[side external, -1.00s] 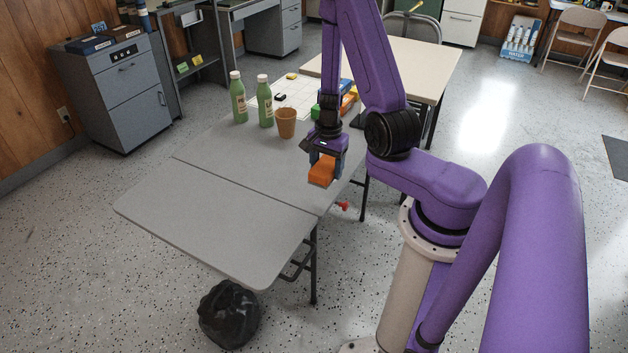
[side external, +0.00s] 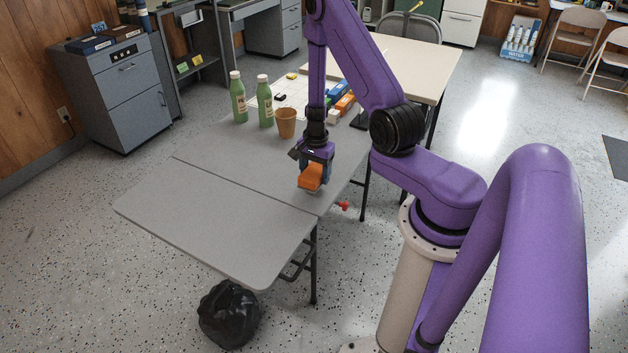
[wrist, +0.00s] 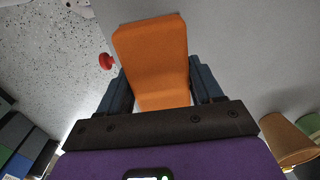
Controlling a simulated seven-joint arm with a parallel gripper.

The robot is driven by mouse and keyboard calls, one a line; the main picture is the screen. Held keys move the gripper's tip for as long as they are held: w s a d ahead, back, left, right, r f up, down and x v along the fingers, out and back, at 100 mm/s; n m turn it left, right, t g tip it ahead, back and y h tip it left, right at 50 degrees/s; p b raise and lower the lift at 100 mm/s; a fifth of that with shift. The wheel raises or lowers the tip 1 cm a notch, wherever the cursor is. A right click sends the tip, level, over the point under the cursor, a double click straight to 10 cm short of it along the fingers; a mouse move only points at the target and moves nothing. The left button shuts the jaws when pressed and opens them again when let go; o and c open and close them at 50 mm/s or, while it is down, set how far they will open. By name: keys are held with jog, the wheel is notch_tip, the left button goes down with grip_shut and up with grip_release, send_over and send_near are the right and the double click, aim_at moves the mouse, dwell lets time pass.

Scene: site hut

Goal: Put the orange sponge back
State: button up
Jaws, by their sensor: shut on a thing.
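The orange sponge (side external: 309,182) is a block held between the fingers of my gripper (side external: 316,167), over the grey folding table (side external: 215,225), close to its right edge. I cannot tell whether its lower end touches the tabletop. In the wrist view the sponge (wrist: 152,60) fills the space between the two dark blue fingers of my gripper (wrist: 160,88) and sticks out past them.
A terracotta cup (side external: 286,123) and two green bottles (side external: 239,100) stand behind my gripper to the left. Coloured boxes (side external: 343,98) lie at the far right. A red knob (side external: 343,206) shows by the table's right edge. The near half of the table is clear.

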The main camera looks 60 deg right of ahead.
jog(key=shift+w+d+f, duration=0.15)
jog(key=shift+w+f, duration=0.2)
jog(key=shift+f, duration=0.45)
jog(key=shift+s+f, duration=0.1)
jog(key=shift+f, duration=0.95)
jog(key=o, duration=1)
jog(key=shift+f, duration=0.1)
jog(key=shift+r, duration=2.05)
jog(key=shift+r, duration=0.1)
